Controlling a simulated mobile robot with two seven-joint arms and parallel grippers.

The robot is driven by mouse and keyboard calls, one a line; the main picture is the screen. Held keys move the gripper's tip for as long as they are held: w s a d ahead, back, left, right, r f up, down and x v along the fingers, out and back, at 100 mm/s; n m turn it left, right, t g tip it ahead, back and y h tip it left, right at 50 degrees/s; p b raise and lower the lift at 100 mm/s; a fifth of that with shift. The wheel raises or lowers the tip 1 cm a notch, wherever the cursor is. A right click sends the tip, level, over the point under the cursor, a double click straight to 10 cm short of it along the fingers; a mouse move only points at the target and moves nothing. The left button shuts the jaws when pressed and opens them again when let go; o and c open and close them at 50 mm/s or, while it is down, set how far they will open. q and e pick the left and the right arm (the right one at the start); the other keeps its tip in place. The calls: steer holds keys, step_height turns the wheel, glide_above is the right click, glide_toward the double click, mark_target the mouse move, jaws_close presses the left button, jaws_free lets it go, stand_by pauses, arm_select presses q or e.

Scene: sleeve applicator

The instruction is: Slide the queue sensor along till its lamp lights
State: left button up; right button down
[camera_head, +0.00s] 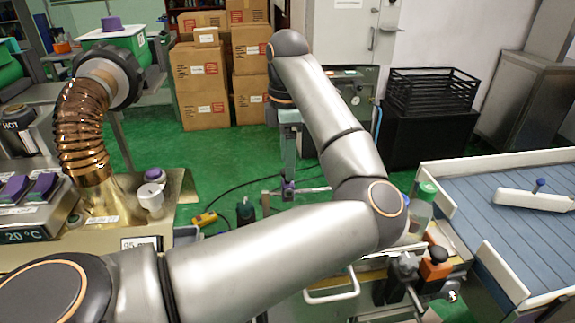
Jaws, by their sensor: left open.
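My left arm reaches in from the lower left, bends at an elbow right of centre and runs back to its wrist. I cannot tell for sure which part is the queue sensor. An orange and black unit (435,262) with a grey clamp stands at the near edge of the conveyor (495,215). No lit lamp is clear. My right gripper is not in view.
A white diverter arm (535,199) lies over the conveyor. A green-capped bottle (421,207) stands beside my elbow. Cartons (198,90) and a black crate (432,92) are behind.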

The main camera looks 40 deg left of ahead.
arm_select(q)
steer(key=shift+f, duration=0.65)
jaws_close()
stand_by(1.0)
